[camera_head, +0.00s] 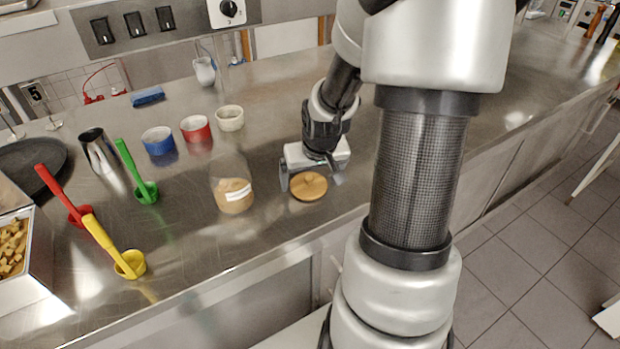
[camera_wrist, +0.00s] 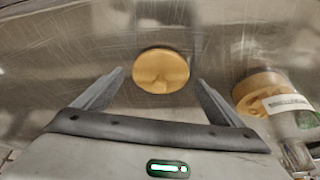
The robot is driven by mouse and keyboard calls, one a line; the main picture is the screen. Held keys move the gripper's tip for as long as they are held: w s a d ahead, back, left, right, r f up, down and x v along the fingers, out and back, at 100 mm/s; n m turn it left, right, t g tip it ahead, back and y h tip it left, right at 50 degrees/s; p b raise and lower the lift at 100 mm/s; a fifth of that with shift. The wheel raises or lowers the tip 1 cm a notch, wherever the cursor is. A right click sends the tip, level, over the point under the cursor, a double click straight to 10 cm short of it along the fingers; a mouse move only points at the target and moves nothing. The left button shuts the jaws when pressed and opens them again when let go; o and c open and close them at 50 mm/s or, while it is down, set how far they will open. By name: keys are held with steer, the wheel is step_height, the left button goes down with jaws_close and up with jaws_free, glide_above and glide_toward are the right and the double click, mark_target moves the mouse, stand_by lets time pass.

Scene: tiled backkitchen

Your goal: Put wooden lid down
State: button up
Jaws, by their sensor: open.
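The round wooden lid (camera_head: 309,187) lies flat on the steel counter near its front edge. A glass jar (camera_head: 233,185) with tan contents and a white label stands to the left of the lid. The jar (camera_wrist: 268,97) also shows at the right in the wrist view.
Green (camera_head: 147,191), yellow (camera_head: 130,264) and red (camera_head: 82,214) scoops lie to the left. Blue (camera_head: 158,141), red (camera_head: 195,129) and cream (camera_head: 229,118) bowls stand behind the jar. A metal cup (camera_head: 98,150) is further left. The counter right of my gripper is clear.

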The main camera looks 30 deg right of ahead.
steer(key=p+v, duration=0.4)
steer(key=v, duration=0.7)
steer(key=shift+s, duration=0.2)
